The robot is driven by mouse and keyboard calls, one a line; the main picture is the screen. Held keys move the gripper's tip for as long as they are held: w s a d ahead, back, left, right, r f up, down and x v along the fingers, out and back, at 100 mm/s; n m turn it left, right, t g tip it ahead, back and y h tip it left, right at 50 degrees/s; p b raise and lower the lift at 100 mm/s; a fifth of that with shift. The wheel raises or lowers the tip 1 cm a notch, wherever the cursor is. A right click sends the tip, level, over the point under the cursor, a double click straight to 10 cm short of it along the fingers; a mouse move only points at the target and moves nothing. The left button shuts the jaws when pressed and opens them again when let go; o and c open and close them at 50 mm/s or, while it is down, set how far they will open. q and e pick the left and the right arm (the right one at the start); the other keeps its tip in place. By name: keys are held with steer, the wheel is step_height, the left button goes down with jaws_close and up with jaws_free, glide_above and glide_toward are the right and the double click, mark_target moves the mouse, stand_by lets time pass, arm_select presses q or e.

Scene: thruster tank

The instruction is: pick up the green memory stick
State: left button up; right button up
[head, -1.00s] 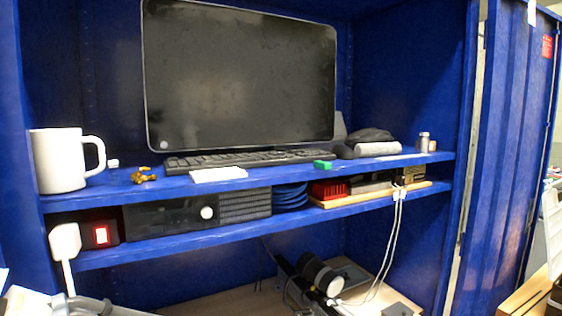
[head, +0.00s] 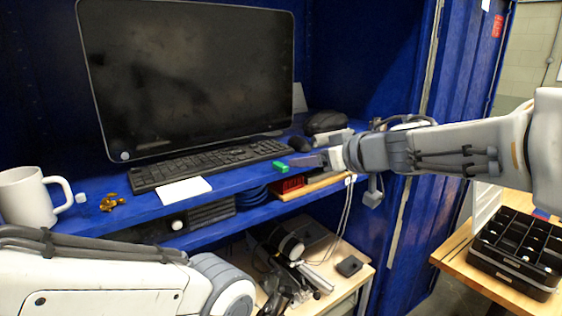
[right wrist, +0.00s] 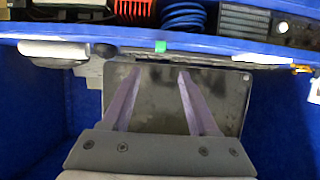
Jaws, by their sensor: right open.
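My right gripper (head: 296,161) reaches in from the right, just right of the stick in the head view. In the right wrist view my right gripper (right wrist: 158,73) has its two fingers apart with nothing between them. My left arm crosses the lower left of the head view; its gripper is not seen.
A monitor (head: 190,75) stands behind the keyboard (head: 205,166). A white pad (head: 184,190), brass pieces (head: 113,202) and a white mug (head: 32,197) are to the left. A dark mouse-like object (head: 299,143) is close behind. A red part (head: 289,185) sits on the shelf below.

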mark_target(283, 166)
steer(key=x, duration=0.3)
steer(key=f+b+x, duration=0.1)
steer(key=x, duration=0.3)
steer(key=shift+w+a+f, duration=0.15)
steer(key=shift+w+a, duration=0.2)
steer(key=shift+w, duration=0.05)
jaws_close()
